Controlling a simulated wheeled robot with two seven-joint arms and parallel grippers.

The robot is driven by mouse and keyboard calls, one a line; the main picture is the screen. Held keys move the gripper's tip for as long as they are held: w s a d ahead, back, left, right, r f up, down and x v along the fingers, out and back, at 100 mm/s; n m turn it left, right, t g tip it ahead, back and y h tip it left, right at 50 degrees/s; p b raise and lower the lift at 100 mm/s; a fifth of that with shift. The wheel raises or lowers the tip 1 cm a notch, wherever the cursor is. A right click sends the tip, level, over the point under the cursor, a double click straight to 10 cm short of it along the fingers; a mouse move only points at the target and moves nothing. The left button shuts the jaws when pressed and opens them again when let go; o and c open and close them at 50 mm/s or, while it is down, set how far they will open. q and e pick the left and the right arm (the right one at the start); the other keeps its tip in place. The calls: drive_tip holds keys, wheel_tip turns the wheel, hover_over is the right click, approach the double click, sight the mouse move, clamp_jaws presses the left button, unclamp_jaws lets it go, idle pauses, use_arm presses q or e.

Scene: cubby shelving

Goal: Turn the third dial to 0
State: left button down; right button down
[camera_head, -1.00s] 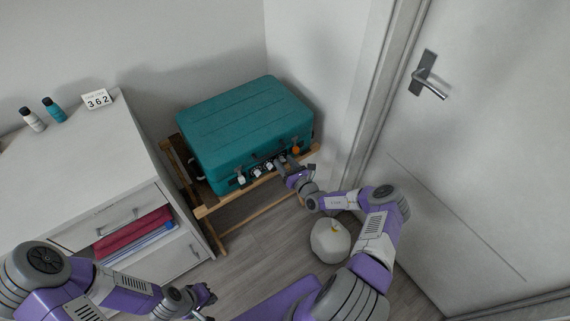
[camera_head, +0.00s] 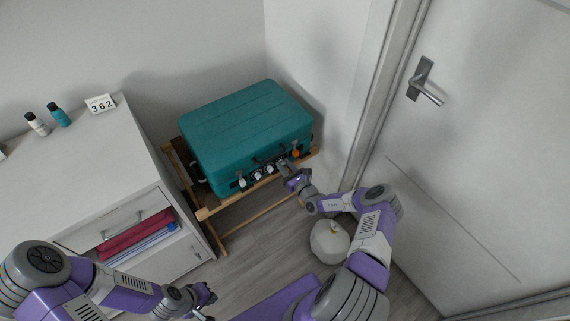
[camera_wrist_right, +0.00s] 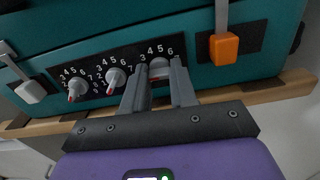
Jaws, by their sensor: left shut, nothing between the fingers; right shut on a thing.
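A teal suitcase (camera_head: 247,130) lies on a wooden rack, its front facing my right arm. In the right wrist view, three white dials with numbers sit in a row on its front: the left dial (camera_wrist_right: 76,90), the middle dial (camera_wrist_right: 115,78) and the third dial (camera_wrist_right: 159,68). My right gripper (camera_wrist_right: 159,75) is shut on the third dial, one finger on each side. The digits 3, 4, 5 and 6 show above that dial; the others are hidden by the fingers. In the head view my right gripper (camera_head: 287,168) is at the suitcase front. My left gripper (camera_head: 205,297) is shut and empty, low in the head view.
An orange latch (camera_wrist_right: 224,48) is right of the dials, and a white latch (camera_wrist_right: 31,91) left. The wooden rack (camera_head: 240,202) runs beneath. A white dresser (camera_head: 75,165) stands left, with a 362 card (camera_head: 101,104) on top.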

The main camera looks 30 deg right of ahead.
drive_tip(key=n+p, duration=0.3)
drive_tip(key=n, duration=0.1)
drive_tip(key=shift+r+n, duration=0.1)
drive_tip(key=shift+n, duration=0.2)
drive_tip(key=n+p, duration=0.3)
drive_tip(key=n, duration=0.1)
drive_tip(key=shift+n, duration=0.3)
drive_tip(key=c, duration=0.9)
unclamp_jaws()
drive_tip(key=s+p, duration=0.2)
drive_tip(key=s, duration=0.5)
drive_tip(key=shift+s+d, duration=0.3)
